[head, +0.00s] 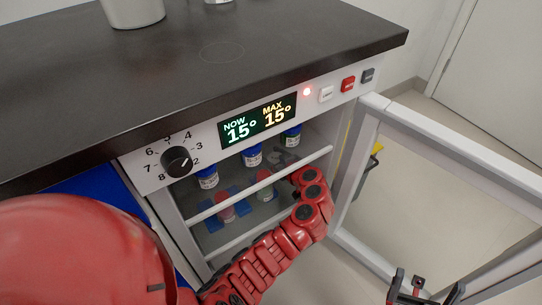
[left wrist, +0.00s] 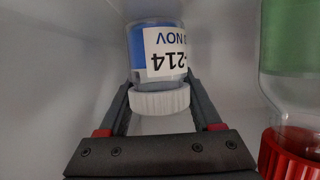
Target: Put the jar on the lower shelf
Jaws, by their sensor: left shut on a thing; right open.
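The jar (left wrist: 158,60) has a white cap, blue contents and a white label; it appears upside down in the left wrist view. My left gripper (left wrist: 160,100) is shut on it near the cap. In the head view my red left arm reaches into the open cabinet, and its gripper (head: 284,160) is partly hidden behind the upper front rail (head: 232,200). The held jar is not clear there. The lower rail (head: 245,237) runs below, in front of the lower shelf area. My right gripper (head: 425,287) is open and empty at the bottom right, outside the cabinet.
Blue-capped jars (head: 207,178) and red-capped jars (head: 228,213) stand inside the cabinet. A red-capped bottle (left wrist: 288,140) is close to the right of my left gripper. The framed door (head: 365,185) stands open at right. The dark worktop (head: 160,95) overhangs the control panel.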

